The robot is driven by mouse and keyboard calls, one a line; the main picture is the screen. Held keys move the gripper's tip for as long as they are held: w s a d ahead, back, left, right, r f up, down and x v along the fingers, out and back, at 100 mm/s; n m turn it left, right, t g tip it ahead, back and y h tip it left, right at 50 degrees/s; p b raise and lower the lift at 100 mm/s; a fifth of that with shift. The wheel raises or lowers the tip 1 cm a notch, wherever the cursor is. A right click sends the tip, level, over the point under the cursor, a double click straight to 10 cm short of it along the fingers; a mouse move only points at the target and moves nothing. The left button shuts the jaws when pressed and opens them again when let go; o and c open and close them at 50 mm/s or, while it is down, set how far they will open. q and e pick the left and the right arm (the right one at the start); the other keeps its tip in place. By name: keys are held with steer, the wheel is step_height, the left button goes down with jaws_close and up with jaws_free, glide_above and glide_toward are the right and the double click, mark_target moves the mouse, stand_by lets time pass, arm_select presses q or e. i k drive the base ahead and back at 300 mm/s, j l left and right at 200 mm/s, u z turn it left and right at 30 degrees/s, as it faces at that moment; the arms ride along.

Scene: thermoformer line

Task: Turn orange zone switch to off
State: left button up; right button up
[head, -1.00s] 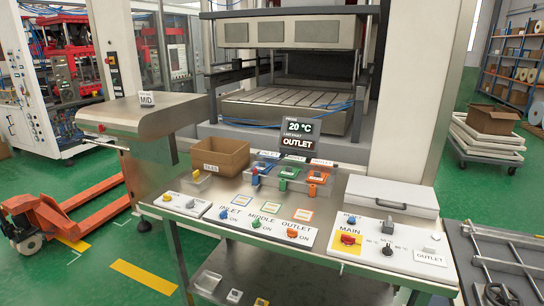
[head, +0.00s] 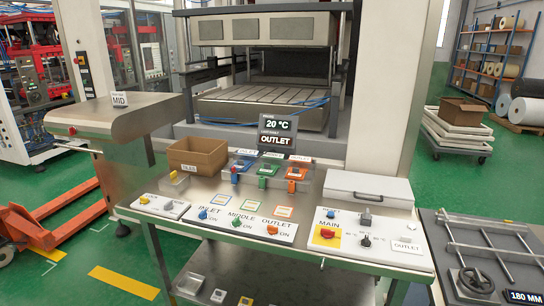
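The orange zone switch (head: 272,230) is a small orange knob at the right end of a white switch panel (head: 246,236) on the steel bench. Neither of my grippers shows in the head view.
To the right is a panel with a red main switch (head: 327,232) on yellow. A white case (head: 368,189) lies at the back right.

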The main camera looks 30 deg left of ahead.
mark_target(272, 230)
steer(key=u, duration=1.45)
